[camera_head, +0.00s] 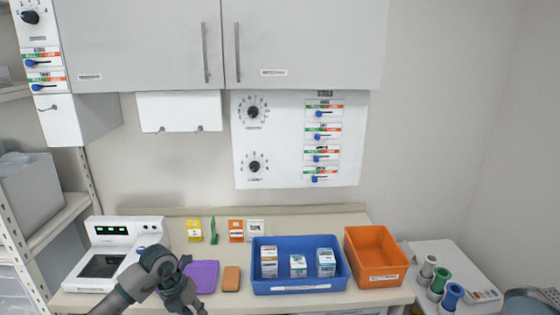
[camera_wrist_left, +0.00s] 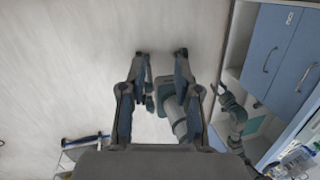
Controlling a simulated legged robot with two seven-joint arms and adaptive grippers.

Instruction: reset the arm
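In the left wrist view my left gripper (camera_wrist_left: 163,52) has its two fingers apart with nothing between the tips. Pale floor lies beyond it, and grey parts of my own body show behind the fingers. In the head view my left arm comes in from the lower left, in front of the counter. Its end (camera_head: 186,300) shows near the purple mat (camera_head: 202,275) and is partly cut off by the bottom edge. Another grey arm, seemingly my right, shows at the right of the left wrist view (camera_wrist_left: 235,115); its fingers are too small to read.
The counter (camera_head: 225,301) holds a white device (camera_head: 112,238), an orange pad (camera_head: 231,279), a blue tray (camera_head: 300,288) with several boxes, and an orange bin (camera_head: 376,258). Tubes (camera_head: 451,297) stand at right.

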